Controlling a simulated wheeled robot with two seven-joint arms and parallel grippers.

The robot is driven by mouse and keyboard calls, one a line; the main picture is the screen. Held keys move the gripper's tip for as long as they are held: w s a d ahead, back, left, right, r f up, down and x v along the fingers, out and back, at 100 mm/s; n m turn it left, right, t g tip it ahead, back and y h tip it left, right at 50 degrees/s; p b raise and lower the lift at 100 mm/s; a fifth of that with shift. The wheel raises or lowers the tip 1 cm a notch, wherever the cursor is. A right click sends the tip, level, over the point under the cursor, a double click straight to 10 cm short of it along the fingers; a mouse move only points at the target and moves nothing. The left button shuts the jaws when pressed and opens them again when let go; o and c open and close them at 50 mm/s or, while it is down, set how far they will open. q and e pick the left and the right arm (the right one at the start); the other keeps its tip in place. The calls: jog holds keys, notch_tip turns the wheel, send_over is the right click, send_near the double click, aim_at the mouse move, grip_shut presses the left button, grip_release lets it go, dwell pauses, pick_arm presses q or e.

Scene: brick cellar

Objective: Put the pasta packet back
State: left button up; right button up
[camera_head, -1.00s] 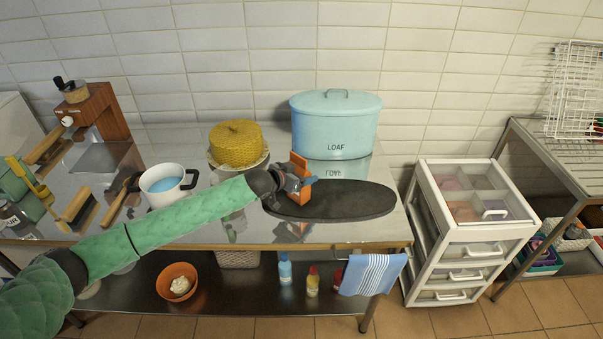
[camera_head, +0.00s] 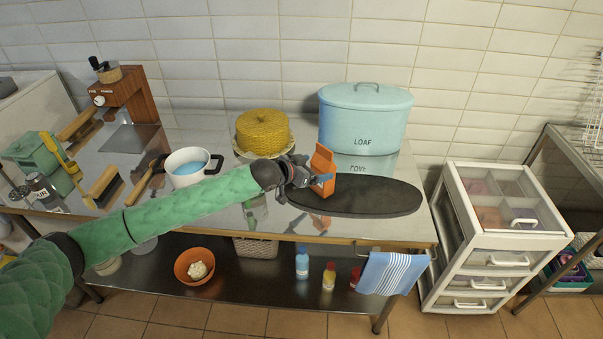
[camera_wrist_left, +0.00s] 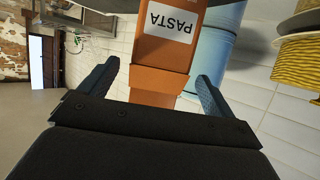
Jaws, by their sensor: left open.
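The pasta packet (camera_head: 321,166) is orange and stands on the dark oval board (camera_head: 380,198) at the right part of the steel table. In the left wrist view the orange packet (camera_wrist_left: 160,60) shows a white label reading PASTA. My left gripper (camera_head: 318,180) is at the packet, its two blue fingers (camera_wrist_left: 160,85) spread on either side of it. The fingers are open, with visible gaps to the packet in the wrist view. My right gripper is in neither view.
A blue LOAF bin (camera_head: 364,125) stands behind the board. A yellow cake cover (camera_head: 263,132) and a white pot (camera_head: 190,168) stand to the left. A striped towel (camera_head: 385,272) hangs at the front edge. A white drawer unit (camera_head: 495,235) stands right of the table.

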pick_arm(q)
jog(key=b+v, duration=0.1)
jog(key=v, duration=0.5)
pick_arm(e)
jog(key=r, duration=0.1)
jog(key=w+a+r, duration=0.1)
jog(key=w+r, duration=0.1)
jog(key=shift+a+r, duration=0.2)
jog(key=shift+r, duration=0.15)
